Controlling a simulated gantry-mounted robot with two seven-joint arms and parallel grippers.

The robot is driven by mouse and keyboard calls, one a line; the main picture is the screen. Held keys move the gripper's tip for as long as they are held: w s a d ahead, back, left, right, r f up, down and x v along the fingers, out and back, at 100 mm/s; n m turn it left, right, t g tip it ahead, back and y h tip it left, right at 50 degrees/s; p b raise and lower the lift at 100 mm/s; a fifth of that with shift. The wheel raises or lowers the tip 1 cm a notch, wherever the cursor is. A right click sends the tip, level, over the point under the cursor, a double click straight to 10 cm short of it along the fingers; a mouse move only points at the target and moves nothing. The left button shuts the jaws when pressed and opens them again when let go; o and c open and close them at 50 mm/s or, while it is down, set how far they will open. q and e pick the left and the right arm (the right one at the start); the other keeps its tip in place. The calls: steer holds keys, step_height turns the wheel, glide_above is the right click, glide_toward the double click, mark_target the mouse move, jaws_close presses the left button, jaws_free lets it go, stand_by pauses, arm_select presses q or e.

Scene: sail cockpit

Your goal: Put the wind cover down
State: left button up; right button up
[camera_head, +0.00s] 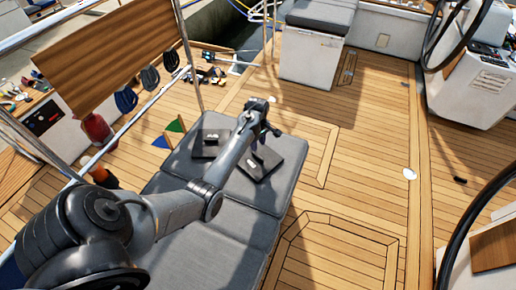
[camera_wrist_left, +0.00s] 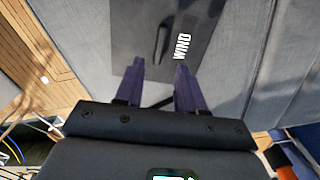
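The wind cover (camera_wrist_left: 150,50) is a flat dark grey panel with a raised black handle and white "WIND" lettering. In the head view a dark panel beneath my gripper, which looks like this cover (camera_head: 281,155), lies on the grey cushioned bench (camera_head: 205,235). My left gripper (camera_wrist_left: 160,67) is open over the cover's near edge. Its two purple fingers are apart, with the handle's near end just ahead of and between the tips. In the head view my left gripper (camera_head: 260,144) and forearm hide part of the cover. My right gripper is not in view.
A second dark panel (camera_head: 207,143) lies on the bench left of my forearm. Green and orange triangular pieces (camera_head: 175,125) stand by the bench's left edge. Steering wheels (camera_head: 432,45) are at the right. The wooden deck (camera_head: 350,160) right of the bench is mostly clear.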

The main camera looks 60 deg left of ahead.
arm_select(q)
steer(key=s+d+r+m+t, duration=0.1)
steer(key=s+d+r+m, duration=0.1)
steer(key=s+d+m, duration=0.5)
steer(key=s+d+r+m+t, duration=0.1)
steer(key=s+d+m, duration=0.6)
steer(key=d, duration=0.9)
steer(key=s+d+r+m+t, duration=0.1)
steer(key=s+d+r+m, duration=0.1)
steer(key=s+d+m, duration=0.5)
steer(key=d+m, duration=0.1)
steer(key=d, duration=0.3)
steer(key=shift+d+r+m+t, duration=0.2)
steer(key=shift+r+m+t, duration=0.1)
steer(key=shift+r+m, duration=0.1)
step_height(320, 180, up, 27)
steer(key=p, duration=2.7)
steer(key=shift+r+p, duration=0.2)
steer(key=shift+p, duration=0.2)
steer(key=shift+f, duration=0.1)
